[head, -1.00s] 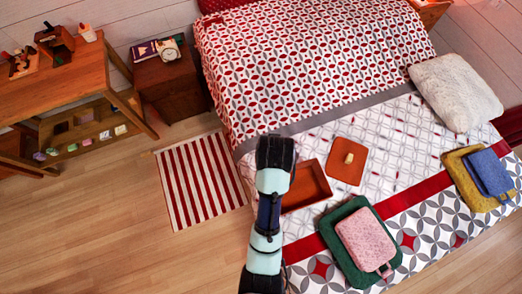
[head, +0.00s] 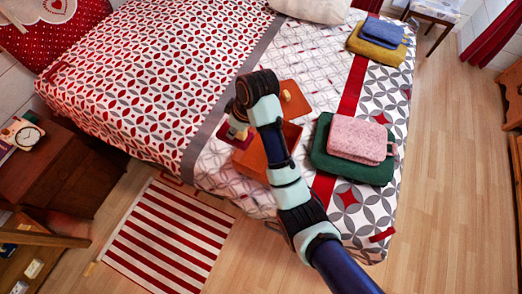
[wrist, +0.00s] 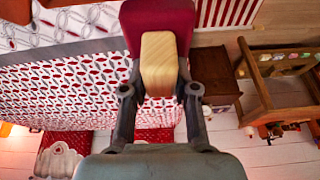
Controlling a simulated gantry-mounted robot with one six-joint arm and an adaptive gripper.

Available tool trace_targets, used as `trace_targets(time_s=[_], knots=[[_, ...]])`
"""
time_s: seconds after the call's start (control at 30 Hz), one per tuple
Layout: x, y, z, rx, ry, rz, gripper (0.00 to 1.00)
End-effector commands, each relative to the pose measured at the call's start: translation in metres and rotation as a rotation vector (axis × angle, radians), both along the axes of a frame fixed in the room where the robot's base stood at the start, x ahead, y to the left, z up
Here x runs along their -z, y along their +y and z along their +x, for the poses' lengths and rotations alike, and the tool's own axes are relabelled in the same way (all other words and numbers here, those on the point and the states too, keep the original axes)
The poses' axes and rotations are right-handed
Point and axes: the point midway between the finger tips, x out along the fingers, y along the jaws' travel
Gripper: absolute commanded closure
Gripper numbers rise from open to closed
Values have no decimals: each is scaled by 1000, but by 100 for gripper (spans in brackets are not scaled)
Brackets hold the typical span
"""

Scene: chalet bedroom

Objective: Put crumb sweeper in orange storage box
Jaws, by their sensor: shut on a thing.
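The crumb sweeper (wrist: 160,20) has a dark red body and a pale wooden block. In the wrist view it sits between the fingers of my gripper (wrist: 160,88), which is shut on it. In the head view my gripper (head: 238,121) holds the sweeper (head: 236,134) beside the left edge of the orange storage box (head: 257,158); I cannot tell how high above the bed. The box stands open on the bed, partly hidden by my arm. Its orange lid (head: 297,103), with a small pale knob, lies on the bed behind it.
On the bed (head: 170,65), a pink pouch (head: 357,137) lies on a green cushion (head: 335,166) right of the box. Blue and mustard cushions (head: 380,35) lie farther back.

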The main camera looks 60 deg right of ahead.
Motion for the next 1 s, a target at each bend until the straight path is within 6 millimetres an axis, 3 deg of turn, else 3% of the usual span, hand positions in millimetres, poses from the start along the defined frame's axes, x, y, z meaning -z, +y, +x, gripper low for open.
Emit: trace_targets(time_s=[0.03,0.2,0.3,0.57,1.0], knots=[[31,-26,-14,9,-5,0,100],[51,-83,-53,2,-18,-2,100],[54,-101,-68,-2,-23,-4,100],[58,-107,-74,-7,-24,-2,100],[188,-106,-74,-6,-23,-1,100]])
